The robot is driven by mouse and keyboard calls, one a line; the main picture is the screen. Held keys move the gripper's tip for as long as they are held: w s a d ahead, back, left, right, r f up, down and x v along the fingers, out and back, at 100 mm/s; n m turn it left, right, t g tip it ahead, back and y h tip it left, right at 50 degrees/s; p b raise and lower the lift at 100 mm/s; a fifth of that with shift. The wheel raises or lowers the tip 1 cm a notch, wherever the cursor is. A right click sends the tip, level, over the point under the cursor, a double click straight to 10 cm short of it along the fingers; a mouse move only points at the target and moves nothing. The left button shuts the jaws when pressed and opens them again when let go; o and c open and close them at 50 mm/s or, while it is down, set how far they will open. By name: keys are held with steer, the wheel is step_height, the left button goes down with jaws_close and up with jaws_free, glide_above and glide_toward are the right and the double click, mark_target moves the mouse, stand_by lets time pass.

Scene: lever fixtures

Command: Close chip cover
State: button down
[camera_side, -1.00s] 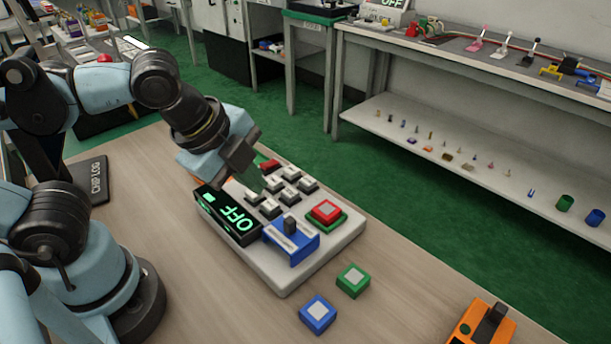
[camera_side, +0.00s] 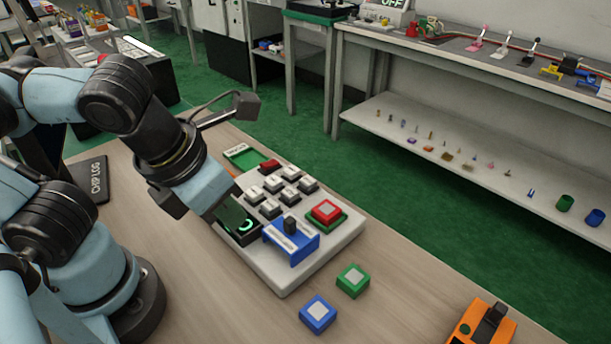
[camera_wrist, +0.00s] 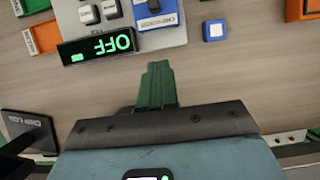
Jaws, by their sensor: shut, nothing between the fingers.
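A blue fixture (camera_side: 290,240) with a dark upright knob stands at the front edge of the pale panel (camera_side: 335,250). It also shows at the top of the wrist view (camera_wrist: 158,17), with lettering on a pale label too small to read surely. I cannot tell for certain whether this is the chip cover. My gripper (camera_side: 236,222) is in front of the black display in the side view and partly hides it. In the wrist view my green fingers (camera_wrist: 157,68) are together and empty, below the panel's edge and apart from the blue fixture.
The display (camera_wrist: 97,46) reads OFF. Several white keys (camera_side: 285,180) and a red button (camera_side: 326,211) are on the panel. A green block (camera_side: 353,280) and a blue block (camera_side: 317,314) lie on the table nearby. A black CHIP LOG pad (camera_side: 90,178) lies at left.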

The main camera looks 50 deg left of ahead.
glide_toward(285, 234)
step_height(285, 234, down, 4)
steer(key=s, duration=0.3)
steer(key=shift+w, duration=2.2)
steer(key=w, duration=0.9)
steer(key=shift+w, duration=0.4)
